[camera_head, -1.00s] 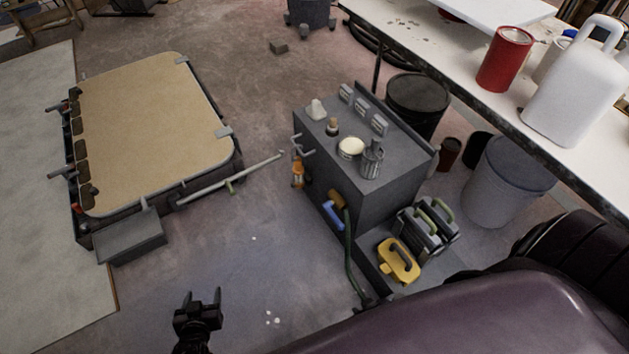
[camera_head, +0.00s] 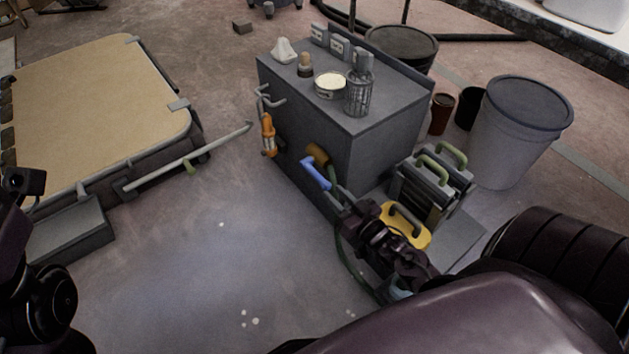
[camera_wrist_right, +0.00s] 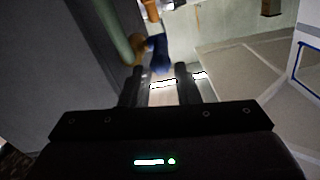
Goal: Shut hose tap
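The hose tap has a brass body (camera_head: 317,154) and a blue lever (camera_head: 316,175) on the side of a dark grey cabinet. The lever slants down to the right in the head view. A green hose (camera_head: 339,235) hangs below it, partly hidden by my right arm. My right gripper (camera_head: 338,192) is just below and right of the lever. In the right wrist view, its two fingers are apart with nothing between them, and the blue lever (camera_wrist_right: 157,52) and brass body (camera_wrist_right: 139,49) lie just beyond the tips. My left gripper (camera_head: 22,182) is at the left edge, its fingers unclear.
The cabinet (camera_head: 390,135) carries a tin, a wire cup and small items on top. An orange tool (camera_head: 268,134) hangs on its side. A yellow-handled case (camera_head: 408,226) and grey cases (camera_head: 432,188) stand close to my right arm. Open floor (camera_head: 215,255) lies to the left.

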